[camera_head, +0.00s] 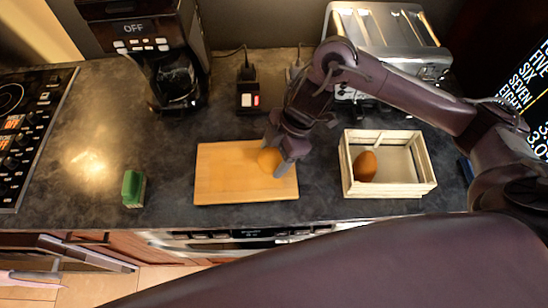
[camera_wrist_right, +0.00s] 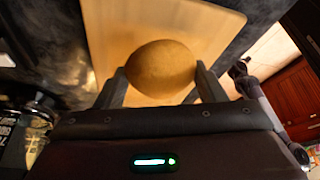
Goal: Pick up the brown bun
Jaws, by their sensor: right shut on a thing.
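The brown bun (camera_head: 269,160) is round and looks golden in the head view, over the right part of the wooden board (camera_head: 225,176). My right gripper (camera_head: 279,160) comes down from above and is shut on it. In the right wrist view the bun (camera_wrist_right: 161,70) looks tan-brown and sits between the two fingers (camera_wrist_right: 161,88), one on each side. The board (camera_wrist_right: 105,28) shows behind it. I cannot tell whether the bun touches the board or is just above it. My left gripper is not in view.
A pale wooden crate (camera_head: 432,180) holding a brown egg-shaped thing (camera_head: 365,167) stands right of the board. A green block (camera_head: 133,188) is to the left. A coffee maker (camera_head: 150,50), a power strip (camera_head: 249,97) and a toaster (camera_head: 390,35) are behind. The counter's left-middle is clear.

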